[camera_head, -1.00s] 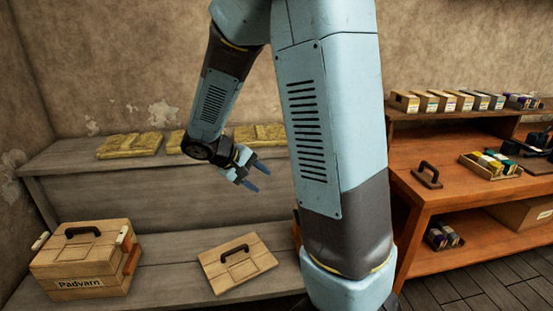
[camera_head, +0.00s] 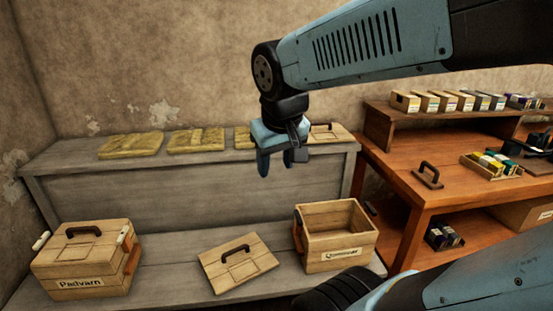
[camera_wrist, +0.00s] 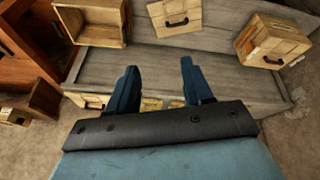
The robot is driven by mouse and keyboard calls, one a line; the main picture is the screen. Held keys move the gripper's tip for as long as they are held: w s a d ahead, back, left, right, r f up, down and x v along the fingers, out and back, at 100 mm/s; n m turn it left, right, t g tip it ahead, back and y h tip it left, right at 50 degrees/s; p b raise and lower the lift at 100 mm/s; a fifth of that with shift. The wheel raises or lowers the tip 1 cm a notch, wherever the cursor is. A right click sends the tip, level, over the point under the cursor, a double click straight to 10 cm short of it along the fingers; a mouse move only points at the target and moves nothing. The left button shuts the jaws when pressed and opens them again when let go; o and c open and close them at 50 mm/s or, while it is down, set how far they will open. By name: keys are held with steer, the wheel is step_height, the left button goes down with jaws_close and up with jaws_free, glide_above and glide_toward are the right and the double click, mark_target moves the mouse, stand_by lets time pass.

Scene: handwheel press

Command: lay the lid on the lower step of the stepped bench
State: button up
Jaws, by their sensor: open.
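A flat wooden lid (camera_head: 238,263) with a black handle lies on the lower step of the grey stepped bench (camera_head: 180,270), between two boxes; it also shows in the wrist view (camera_wrist: 174,18). A second lid-like wooden panel (camera_head: 335,131) with a dark handle lies at the right end of the upper step, partly hidden behind my gripper. My gripper (camera_head: 278,164) is open and empty, fingers pointing down, in front of the upper step's right half. In the wrist view my gripper (camera_wrist: 158,68) has a clear gap between its fingers.
An open wooden box (camera_head: 338,238) stands right of the lid on the lower step. A closed box (camera_head: 82,265) labelled Padvarn stands left. Yellow pads (camera_head: 131,145) lie on the upper step. An orange-brown shelf unit (camera_head: 440,205) with small boxes stands right.

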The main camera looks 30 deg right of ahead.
steer(key=shift+s+a+r+t+y, duration=0.35)
steer(key=shift+s+r, duration=0.15)
steer(key=shift+s, duration=0.2)
steer(key=shift+s+a+r+t+y, duration=0.25)
steer(key=shift+s+r+t, duration=0.15)
steer(key=shift+s, duration=0.25)
stand_by(0.3)
